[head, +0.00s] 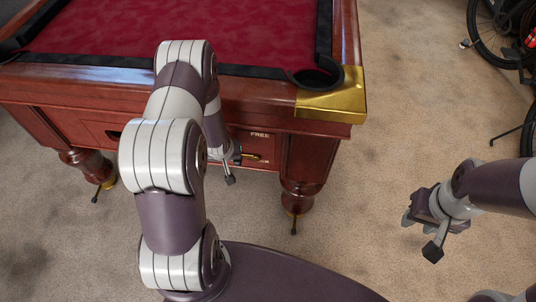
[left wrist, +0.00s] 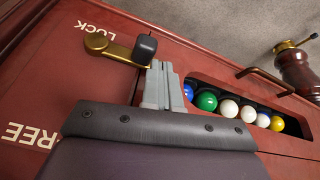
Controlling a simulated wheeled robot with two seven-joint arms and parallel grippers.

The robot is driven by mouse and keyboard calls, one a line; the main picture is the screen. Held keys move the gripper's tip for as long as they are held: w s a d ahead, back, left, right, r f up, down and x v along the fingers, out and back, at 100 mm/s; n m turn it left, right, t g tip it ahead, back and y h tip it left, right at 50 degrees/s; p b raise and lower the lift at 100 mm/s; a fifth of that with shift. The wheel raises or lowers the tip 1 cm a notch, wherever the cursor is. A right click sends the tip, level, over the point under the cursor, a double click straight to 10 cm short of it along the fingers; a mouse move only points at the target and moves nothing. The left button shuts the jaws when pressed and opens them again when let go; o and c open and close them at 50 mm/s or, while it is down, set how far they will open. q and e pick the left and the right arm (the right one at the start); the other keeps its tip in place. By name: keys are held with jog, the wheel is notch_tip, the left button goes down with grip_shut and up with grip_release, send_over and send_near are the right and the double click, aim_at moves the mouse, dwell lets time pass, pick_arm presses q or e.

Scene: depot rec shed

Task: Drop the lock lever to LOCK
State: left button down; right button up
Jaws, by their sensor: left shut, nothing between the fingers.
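The lock lever (left wrist: 120,48) is a brass arm on the wooden side of the pool table, with a brass boss at one end and a black knob at the other. It lies roughly along the LOCK lettering (left wrist: 97,29), with the FREE lettering (left wrist: 30,135) farther off. In the head view the lever (head: 251,156) shows small, below FREE. My left gripper (left wrist: 161,66) is shut and empty, its tips close beside the knob; I cannot tell whether they touch. In the head view my arm largely hides it. My right gripper (head: 408,219) hangs over the carpet, away from the lever; its opening is unclear.
The pool table (head: 225,105) has a red cloth and a brass corner (head: 333,102). A ball slot (left wrist: 250,101) beside my left gripper holds several coloured and white balls. A bicycle (head: 490,35) stands at the upper right. Carpet right of the table is open.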

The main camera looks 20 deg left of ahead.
pick_arm(q)
jog(key=shift+s+a+f, duration=0.2)
jog(key=shift+s+f, duration=0.05)
jog(key=shift+f, duration=0.3)
jog(key=shift+s+f, duration=0.2)
jog(key=shift+f, duration=0.05)
jog(key=s+a+r+p, duration=0.4)
jog(key=s+a+r, duration=0.1)
jog(key=a+r, duration=0.2)
jog(key=shift+a+r, duration=0.3)
jog(key=shift+r, duration=0.05)
dwell(0.6)
